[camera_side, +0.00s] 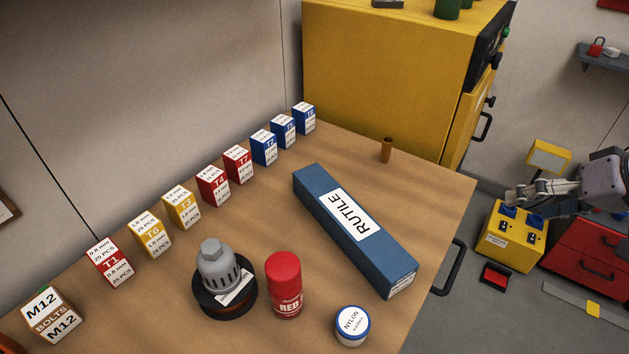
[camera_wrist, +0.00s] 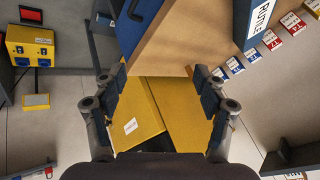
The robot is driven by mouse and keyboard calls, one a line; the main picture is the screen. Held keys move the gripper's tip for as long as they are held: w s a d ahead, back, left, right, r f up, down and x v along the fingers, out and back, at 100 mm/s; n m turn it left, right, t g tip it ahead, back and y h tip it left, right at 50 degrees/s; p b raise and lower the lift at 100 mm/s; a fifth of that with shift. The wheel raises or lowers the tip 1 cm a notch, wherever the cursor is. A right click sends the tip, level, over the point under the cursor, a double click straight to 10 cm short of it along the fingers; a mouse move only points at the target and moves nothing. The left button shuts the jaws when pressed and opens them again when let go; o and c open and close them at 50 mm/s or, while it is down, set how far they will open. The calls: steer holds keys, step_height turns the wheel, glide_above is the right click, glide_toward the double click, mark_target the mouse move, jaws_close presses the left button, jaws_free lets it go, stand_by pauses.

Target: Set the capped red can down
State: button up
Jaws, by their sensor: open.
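The capped red can (camera_side: 285,287) stands upright on the wooden table (camera_side: 420,200) in the side view, near the front edge. Nothing holds it. My gripper (camera_side: 510,197) is at the far right of the side view, off the table and well away from the can. In the wrist view my gripper (camera_wrist: 160,80) is open, with nothing between its fingers. The can is not visible in the wrist view.
Near the can are a grey-capped spool (camera_side: 222,283), a NYLON tub (camera_side: 352,325) and the long blue RUTILE box (camera_side: 355,230). Small labelled boxes (camera_side: 212,186) line the back. A brown cup (camera_side: 387,150) stands near the yellow cabinet (camera_side: 385,75).

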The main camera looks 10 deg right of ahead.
steer(key=a+m+g+y, duration=0.1)
steer(key=a+m+y, duration=0.2)
steer(key=a, duration=0.5)
steer(key=a+m+g+y, duration=0.2)
steer(key=a+m+y, duration=0.2)
steer(key=a, duration=0.4)
steer(key=w+a+m+g+y, duration=0.1)
steer(key=a+m+y, duration=0.3)
steer(key=a, duration=0.5)
steer(key=shift+w+g+y, duration=0.1)
steer(key=shift+g+y, duration=0.2)
steer(key=shift+g, duration=0.1)
steer(key=s+a+m+g+y, duration=0.2)
steer(key=a+m+y, duration=0.1)
steer(key=a+m, duration=0.1)
glide_toward(282, 264)
steer(key=shift+a+f, duration=0.15)
steer(key=shift+a, duration=1.5)
steer(key=shift+a+f, duration=0.2)
steer(key=shift+a, duration=1.5)
steer(key=shift+a+f, duration=0.15)
steer(key=shift+a, duration=1.5)
